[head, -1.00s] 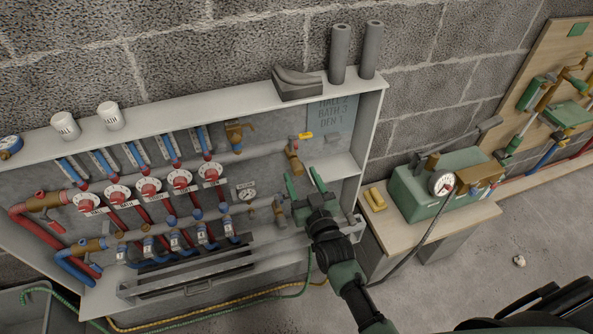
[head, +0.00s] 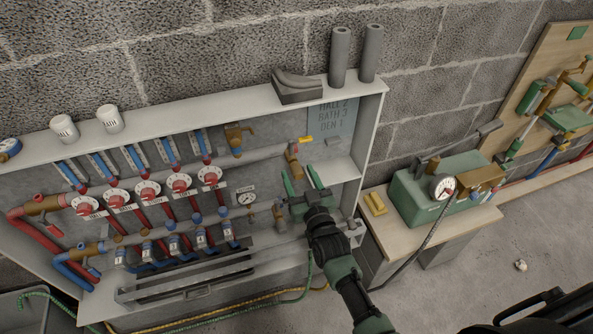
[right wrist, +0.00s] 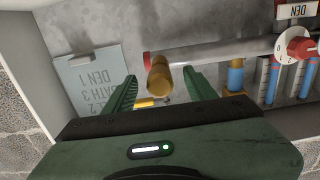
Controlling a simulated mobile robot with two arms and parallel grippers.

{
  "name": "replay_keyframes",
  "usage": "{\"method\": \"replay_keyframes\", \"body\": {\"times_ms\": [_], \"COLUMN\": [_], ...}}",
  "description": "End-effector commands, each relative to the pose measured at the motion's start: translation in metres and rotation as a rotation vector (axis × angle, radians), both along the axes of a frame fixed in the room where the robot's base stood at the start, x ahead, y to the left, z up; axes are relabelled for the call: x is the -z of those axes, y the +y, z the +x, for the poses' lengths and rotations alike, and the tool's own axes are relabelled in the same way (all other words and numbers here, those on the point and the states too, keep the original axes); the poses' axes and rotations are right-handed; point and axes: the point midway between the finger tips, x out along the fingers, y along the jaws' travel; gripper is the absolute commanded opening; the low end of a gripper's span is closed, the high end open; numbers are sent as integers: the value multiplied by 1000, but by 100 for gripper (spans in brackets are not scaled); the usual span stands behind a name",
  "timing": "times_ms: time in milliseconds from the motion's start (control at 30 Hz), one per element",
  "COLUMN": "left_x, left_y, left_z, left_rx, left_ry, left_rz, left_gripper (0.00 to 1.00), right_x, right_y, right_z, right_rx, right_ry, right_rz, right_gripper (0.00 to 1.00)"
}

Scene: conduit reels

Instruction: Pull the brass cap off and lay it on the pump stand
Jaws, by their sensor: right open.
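The brass cap (right wrist: 158,76) shows in the right wrist view as a short brass cylinder at the end of the grey upper pipe. In the head view the brass fitting (head: 293,157) hangs below a yellow lever, just above my right gripper. My right gripper (head: 297,169) is open, and in the wrist view its green fingers (right wrist: 160,82) stand on either side of the cap with gaps on both sides. The pump stand (head: 400,238) is right of the cabinet, with a wooden top holding a green pump (head: 432,192). My left gripper is not in view.
A yellow block (head: 375,204) lies at the left of the stand top. A pressure gauge (head: 443,187) with a black hose sits on the pump. The cabinet (head: 366,130) has a side wall right of my gripper. Red dials (head: 180,184) and pipes lie to the left.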

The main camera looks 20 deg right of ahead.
Motion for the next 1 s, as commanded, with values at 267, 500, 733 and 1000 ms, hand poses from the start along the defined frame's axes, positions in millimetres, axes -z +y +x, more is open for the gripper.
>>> {"method": "replay_keyframes", "body": {"times_ms": [267, 500, 733, 1000], "left_x": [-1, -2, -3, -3], "left_y": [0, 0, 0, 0], "left_z": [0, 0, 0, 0], "left_rx": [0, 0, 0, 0], "left_ry": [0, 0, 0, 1], "left_rz": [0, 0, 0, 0], "left_gripper": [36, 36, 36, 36], "right_x": [0, 0, 0, 0], "right_y": [0, 0, 0, 0], "right_z": [0, 0, 0, 0], "right_rx": [0, 0, 0, 0], "right_ry": [-1, -1, -1, -1], "right_rz": [-1, -1, -1, -1], "right_gripper": [56, 56, 56, 14]}}
